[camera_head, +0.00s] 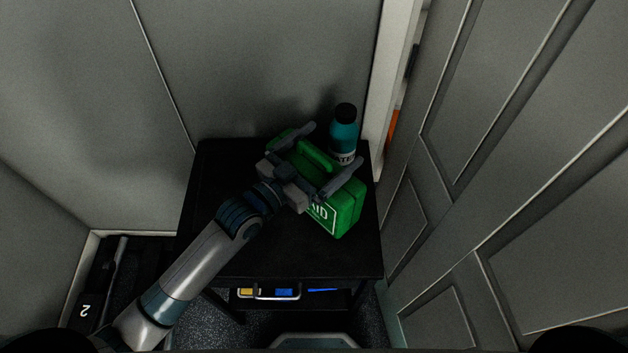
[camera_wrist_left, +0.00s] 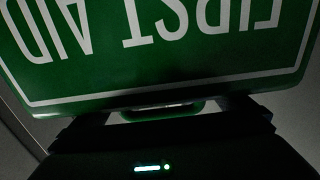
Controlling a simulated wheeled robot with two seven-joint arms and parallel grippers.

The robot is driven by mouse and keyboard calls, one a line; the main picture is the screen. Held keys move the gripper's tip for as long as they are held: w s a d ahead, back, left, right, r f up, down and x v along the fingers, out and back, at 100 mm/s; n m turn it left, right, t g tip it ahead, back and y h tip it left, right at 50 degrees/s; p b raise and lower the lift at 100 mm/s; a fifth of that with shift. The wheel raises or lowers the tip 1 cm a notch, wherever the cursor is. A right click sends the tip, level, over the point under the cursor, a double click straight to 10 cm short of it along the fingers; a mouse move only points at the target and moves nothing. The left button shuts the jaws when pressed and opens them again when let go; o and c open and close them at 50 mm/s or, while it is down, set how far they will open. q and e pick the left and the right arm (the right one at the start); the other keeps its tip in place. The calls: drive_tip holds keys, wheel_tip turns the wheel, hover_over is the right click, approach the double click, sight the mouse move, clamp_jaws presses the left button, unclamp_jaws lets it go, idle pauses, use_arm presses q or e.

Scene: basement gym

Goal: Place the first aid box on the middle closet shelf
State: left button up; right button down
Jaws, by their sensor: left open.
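The green first aid box (camera_head: 343,209) stands on a small black table (camera_head: 300,258) in the head view, its white lettering partly hidden by my gripper. My left gripper (camera_head: 335,152) is open over the top of the box, with its fingers on either side of the handle (camera_head: 316,154). In the left wrist view the box's lettered face (camera_wrist_left: 170,50) fills the upper part, upside down, and the handle (camera_wrist_left: 160,110) shows near the gripper. I cannot tell whether the fingers touch the handle. My right gripper is not in view. No closet shelf shows clearly.
A teal bottle with a black cap (camera_head: 344,134) stands just behind the box. A grey panelled door (camera_head: 450,200) is close on the right, and grey walls (camera_head: 260,70) are behind and left. A lower shelf holds small yellow and blue items (camera_head: 283,293). A dark rack (camera_head: 105,275) stands at left.

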use_arm(q)
drive_tip(key=shift+r, duration=0.1)
drive_tip(key=c, duration=2.1)
drive_tip(key=shift+r+b, duration=0.5)
drive_tip(key=shift+r, duration=1.55)
drive_tip(key=s+d+r, duration=0.2)
drive_tip(key=s, duration=0.1)
drive_tip(key=s+d+r+b, duration=0.1)
drive_tip(key=s+d+r, duration=0.1)
drive_tip(key=s+d, duration=0.1)
drive_tip(key=s+d+r, duration=0.2)
drive_tip(key=s+r, duration=0.1)
drive_tip(key=shift+d+b, duration=0.2)
drive_tip(key=shift+b, duration=0.15)
